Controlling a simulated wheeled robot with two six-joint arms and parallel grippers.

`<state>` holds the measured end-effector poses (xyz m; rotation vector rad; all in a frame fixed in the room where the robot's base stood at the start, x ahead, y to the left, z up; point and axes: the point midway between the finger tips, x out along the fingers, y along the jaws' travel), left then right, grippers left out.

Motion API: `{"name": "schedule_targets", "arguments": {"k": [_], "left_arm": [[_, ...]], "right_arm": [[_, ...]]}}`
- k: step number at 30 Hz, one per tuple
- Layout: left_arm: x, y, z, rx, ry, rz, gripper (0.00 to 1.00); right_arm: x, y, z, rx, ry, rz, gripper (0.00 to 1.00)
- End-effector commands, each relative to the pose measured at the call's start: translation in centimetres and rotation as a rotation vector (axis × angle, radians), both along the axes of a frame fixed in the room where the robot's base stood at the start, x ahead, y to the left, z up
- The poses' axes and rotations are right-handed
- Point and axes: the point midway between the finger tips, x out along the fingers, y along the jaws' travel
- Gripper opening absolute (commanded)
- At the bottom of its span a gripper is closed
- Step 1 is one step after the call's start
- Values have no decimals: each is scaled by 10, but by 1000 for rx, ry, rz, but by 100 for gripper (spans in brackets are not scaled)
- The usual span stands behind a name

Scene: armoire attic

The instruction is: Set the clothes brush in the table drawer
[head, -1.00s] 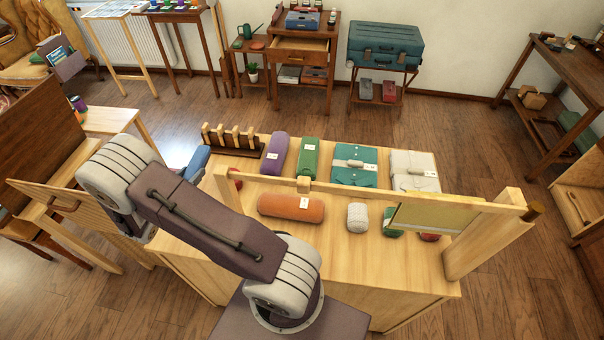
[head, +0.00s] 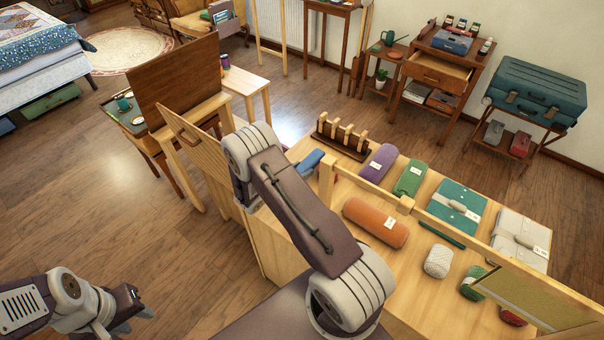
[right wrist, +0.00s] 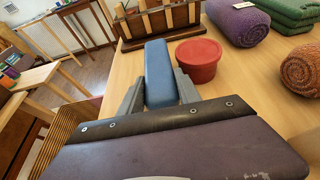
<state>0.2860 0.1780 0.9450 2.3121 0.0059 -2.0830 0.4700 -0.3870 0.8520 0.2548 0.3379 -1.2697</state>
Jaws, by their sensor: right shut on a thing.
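A blue oblong block (right wrist: 159,75), probably the clothes brush, is between the fingers of my right gripper (right wrist: 160,88); no bristles show. The right gripper is shut on it, at the near left part of the wooden bench top. In the head view the blue block (head: 310,162) shows just past my right arm, which hides the gripper. A small dark wooden table at the back has its drawer (head: 439,72) pulled open; the part of its inside in view looks empty. My left gripper (head: 132,312) is low at the left, away from the bench; its jaw opening is unclear.
A wooden rack (head: 342,138), a red pot (right wrist: 198,60) and rolled cloths, one of them orange (head: 376,222), stand near the blue block. A wooden rail (head: 406,204) crosses above the bench. Open floor (head: 140,200) lies to the left.

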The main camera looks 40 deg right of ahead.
Motion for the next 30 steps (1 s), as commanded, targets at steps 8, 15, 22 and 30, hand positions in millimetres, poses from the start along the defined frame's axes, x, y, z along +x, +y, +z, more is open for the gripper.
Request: {"name": "schedule_targets", "arguments": {"k": [8,15,22,30], "left_arm": [[0,0,-1,0,0,0,36],[0,0,-4,0,0,0,36],[0,0,-4,0,0,0,36],[0,0,-1,0,0,0,36]], "right_arm": [[0,0,-17,-1,-2,1,0],[0,0,-21,0,-1,1,45],[0,0,-20,0,-1,1,61],[-1,7,-13,0,-1,4,61]]}}
